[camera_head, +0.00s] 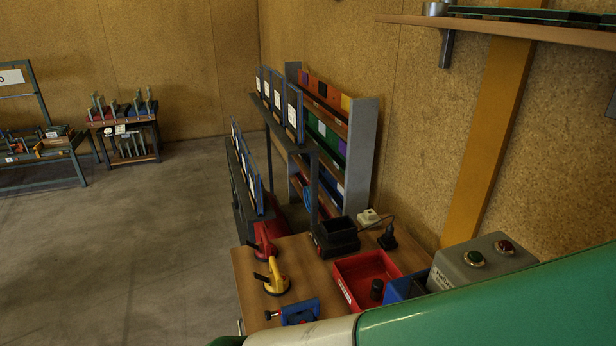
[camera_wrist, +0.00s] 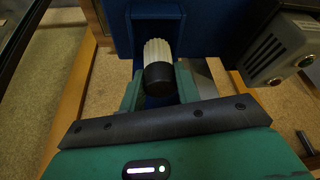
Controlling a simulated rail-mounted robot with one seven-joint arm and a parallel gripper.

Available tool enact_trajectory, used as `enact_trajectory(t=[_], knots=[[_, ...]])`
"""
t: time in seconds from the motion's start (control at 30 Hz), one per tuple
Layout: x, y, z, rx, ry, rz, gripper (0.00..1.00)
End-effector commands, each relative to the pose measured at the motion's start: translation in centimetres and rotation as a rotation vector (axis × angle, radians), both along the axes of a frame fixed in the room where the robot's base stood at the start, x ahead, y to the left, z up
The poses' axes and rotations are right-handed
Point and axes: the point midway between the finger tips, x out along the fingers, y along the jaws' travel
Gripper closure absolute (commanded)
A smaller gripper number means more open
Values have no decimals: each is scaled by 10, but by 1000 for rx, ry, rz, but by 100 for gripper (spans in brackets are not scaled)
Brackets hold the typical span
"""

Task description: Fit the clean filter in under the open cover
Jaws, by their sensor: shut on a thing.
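In the wrist view, the filter (camera_wrist: 156,50) is a pale ribbed cylinder with a black end cap. My gripper (camera_wrist: 158,86) is shut on it, with a green finger on each side of the black end. The filter's pale end points away from me into a recess in a blue housing (camera_wrist: 112,35). I cannot tell whether it touches the housing. No open cover can be made out clearly in either view. In the head view my green arm crosses the lower right corner, and my gripper and the filter are out of sight.
A grey vented box (camera_wrist: 278,50) stands close on the right of the wrist view. In the head view, a wooden table holds a red bin (camera_head: 365,275), suction lifters (camera_head: 277,277) and a grey button box (camera_head: 487,262). A rack (camera_head: 361,150) stands behind.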

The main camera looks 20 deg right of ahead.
Motion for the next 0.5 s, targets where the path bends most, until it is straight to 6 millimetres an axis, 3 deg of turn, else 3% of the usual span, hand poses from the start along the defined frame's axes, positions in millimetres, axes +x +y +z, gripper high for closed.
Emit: enact_trajectory(t=[0.13, 0.33, 0.5], knots=[[0, 0, -6, 0, 0, 0, 90], [0, 0, -43, 0, 0, 1, 90], [0, 0, -38, 0, 0, 0, 90]])
